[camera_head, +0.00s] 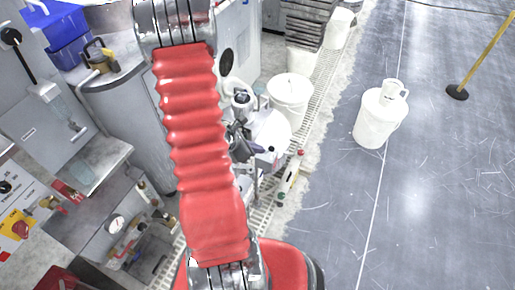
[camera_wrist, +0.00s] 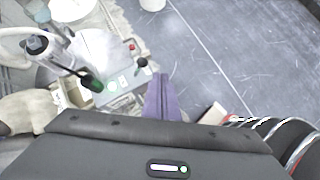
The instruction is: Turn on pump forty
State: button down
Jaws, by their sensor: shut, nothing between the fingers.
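My gripper (camera_wrist: 161,82) shows in the wrist view as purple fingers pressed together, with nothing held. Beyond and left of the fingertips is a light grey control panel (camera_wrist: 122,80). In the head view, a narrow white panel (camera_head: 289,178) with red and green spots stands right of my red arm. No label for pump forty is readable.
Grey cabinets and a steel drum (camera_head: 130,115) crowd the left.

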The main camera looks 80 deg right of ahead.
jog(key=shift+s+a+r, duration=0.15)
jog(key=shift+a+r, duration=0.75)
jog(key=shift+r, duration=0.2)
jog(key=shift+s, duration=0.1)
